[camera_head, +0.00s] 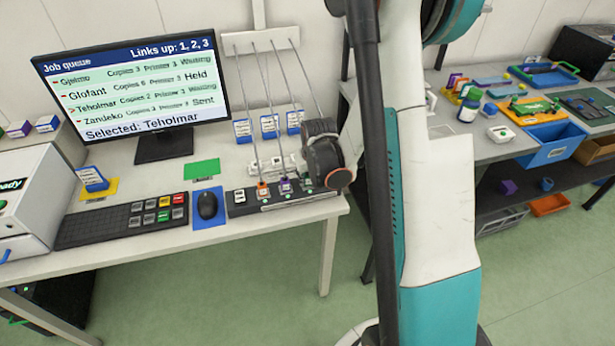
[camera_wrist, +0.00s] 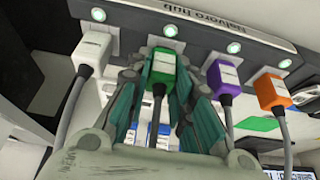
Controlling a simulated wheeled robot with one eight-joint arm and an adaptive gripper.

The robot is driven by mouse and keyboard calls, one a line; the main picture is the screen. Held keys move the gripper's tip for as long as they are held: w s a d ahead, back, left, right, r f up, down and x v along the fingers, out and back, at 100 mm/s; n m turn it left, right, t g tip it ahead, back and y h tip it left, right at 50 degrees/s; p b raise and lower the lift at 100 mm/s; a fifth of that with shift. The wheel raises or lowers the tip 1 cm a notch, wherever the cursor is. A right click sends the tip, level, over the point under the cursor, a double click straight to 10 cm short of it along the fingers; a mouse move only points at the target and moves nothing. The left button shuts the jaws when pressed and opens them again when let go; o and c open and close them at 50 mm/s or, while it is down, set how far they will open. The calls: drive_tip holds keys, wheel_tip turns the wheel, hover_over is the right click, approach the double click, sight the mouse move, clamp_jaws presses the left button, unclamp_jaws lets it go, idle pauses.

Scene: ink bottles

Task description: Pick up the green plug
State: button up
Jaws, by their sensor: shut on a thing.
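The green plug (camera_wrist: 162,67) stands between the two teal fingers of my gripper (camera_wrist: 176,82) in the wrist view, with its grey cable hanging down. My gripper is shut on it. The plug's front end is right at the edge of the dark hub (camera_wrist: 202,40); I cannot tell whether it is still seated in its socket. A purple plug (camera_wrist: 228,78) and an orange plug (camera_wrist: 271,90) sit to its right, and a white plug (camera_wrist: 92,48) to its left.
Cables hang from a white wall bar (camera_head: 260,40) down to the hub. A mouse (camera_head: 207,205) on a blue pad, a keyboard (camera_head: 120,219) and a monitor (camera_head: 135,85) stand to the left. Lit green lamps line the hub. A second bench with trays is at the right.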

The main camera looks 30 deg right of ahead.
sight(307, 174)
wheel_tip(307, 174, up, 20)
drive_tip(key=p, duration=0.6)
drive_tip(key=shift+f+p, duration=0.2)
drive_tip(key=shift+p, duration=0.1)
